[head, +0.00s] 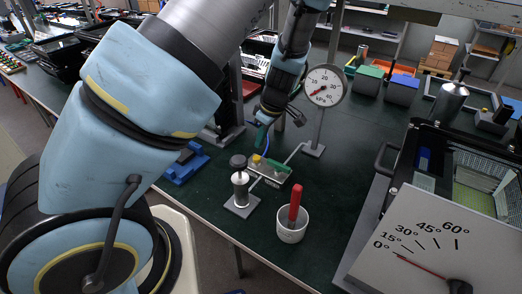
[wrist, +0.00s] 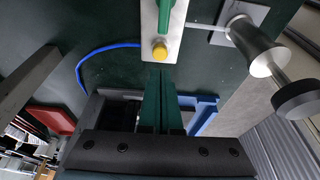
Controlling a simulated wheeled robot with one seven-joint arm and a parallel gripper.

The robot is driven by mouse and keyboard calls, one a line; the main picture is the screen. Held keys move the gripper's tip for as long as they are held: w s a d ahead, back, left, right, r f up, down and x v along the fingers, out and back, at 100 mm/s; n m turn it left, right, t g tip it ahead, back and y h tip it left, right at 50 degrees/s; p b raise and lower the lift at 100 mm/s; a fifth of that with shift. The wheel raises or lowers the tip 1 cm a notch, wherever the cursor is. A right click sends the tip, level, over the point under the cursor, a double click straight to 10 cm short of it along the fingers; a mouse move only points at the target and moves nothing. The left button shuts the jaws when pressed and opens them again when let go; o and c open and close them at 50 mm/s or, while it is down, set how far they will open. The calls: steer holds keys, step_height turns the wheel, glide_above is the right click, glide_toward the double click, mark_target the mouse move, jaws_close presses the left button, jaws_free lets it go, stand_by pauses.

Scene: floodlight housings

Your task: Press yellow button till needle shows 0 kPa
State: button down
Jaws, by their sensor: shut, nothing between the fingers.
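The yellow button (wrist: 160,50) sits at the end of a pale plate in the wrist view, with a green part (wrist: 166,14) beyond it. In the head view the yellow button (head: 256,158) shows small, just below my gripper (head: 262,136). The round white gauge (head: 325,86) stands on a post behind and to the right. Its red needle points to the lower left; its exact reading is too small to tell.
A metal cylinder with a black knob (head: 240,185) stands left of the plate. A white cup (head: 291,232) holding a red-handled tool (head: 295,202) stands in front. An angle-scale panel (head: 430,245) fills the lower right. The green table (head: 345,190) is bare between.

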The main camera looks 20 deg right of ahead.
steer(key=b+v, duration=0.1)
steer(key=v, duration=0.6)
steer(key=shift+r, duration=0.2)
